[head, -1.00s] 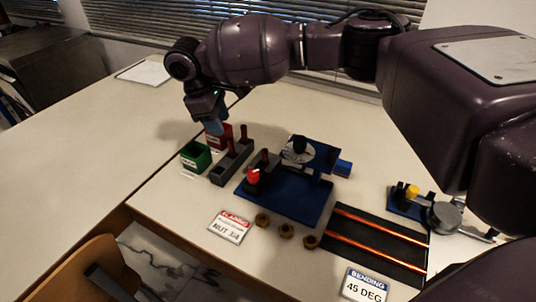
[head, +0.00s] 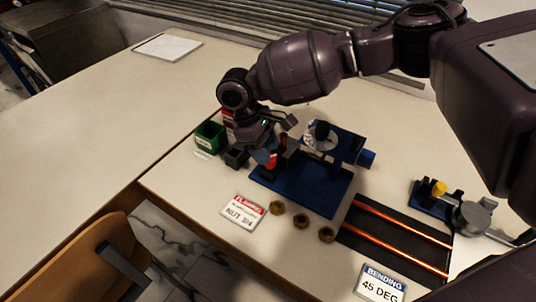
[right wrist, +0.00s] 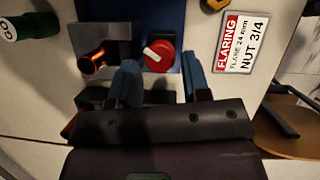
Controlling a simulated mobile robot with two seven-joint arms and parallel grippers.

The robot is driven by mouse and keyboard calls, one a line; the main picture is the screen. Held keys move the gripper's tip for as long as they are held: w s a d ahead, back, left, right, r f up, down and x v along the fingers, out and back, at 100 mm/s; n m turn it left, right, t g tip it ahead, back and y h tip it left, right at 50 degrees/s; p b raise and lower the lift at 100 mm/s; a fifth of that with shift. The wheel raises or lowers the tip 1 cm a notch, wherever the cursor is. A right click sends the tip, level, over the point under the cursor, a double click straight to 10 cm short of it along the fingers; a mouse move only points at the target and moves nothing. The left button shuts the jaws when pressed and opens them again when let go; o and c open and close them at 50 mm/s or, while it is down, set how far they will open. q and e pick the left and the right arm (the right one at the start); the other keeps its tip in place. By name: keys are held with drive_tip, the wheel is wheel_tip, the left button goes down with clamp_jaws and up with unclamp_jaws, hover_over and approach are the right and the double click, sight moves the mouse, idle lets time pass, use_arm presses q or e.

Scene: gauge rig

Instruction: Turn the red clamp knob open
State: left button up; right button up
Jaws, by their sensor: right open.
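The red clamp knob (right wrist: 159,56) is round with a white bar across its face, and shows in the right wrist view just beyond the fingertips. In the head view it is a red patch (head: 271,163) at the left end of the blue base (head: 315,192), partly hidden by my gripper. My right gripper (head: 266,156) is open, coming down at the knob. In the right wrist view its blue fingers (right wrist: 160,68) stand apart, one towards each side of the knob. I cannot tell whether they touch it. My left gripper is not in view.
A grey block with a copper end (right wrist: 95,62) sits beside the knob. A green bin (head: 209,138) is left of my gripper. A flaring card (head: 243,211) and several brass nuts (head: 301,222) lie in front. Copper tubes (head: 400,240) lie on a black mat at right.

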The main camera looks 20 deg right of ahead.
drive_tip(key=shift+x, duration=0.85)
drive_tip(key=shift+d+f, duration=0.1)
drive_tip(key=shift+f, duration=0.1)
drive_tip(key=shift+c, duration=0.2)
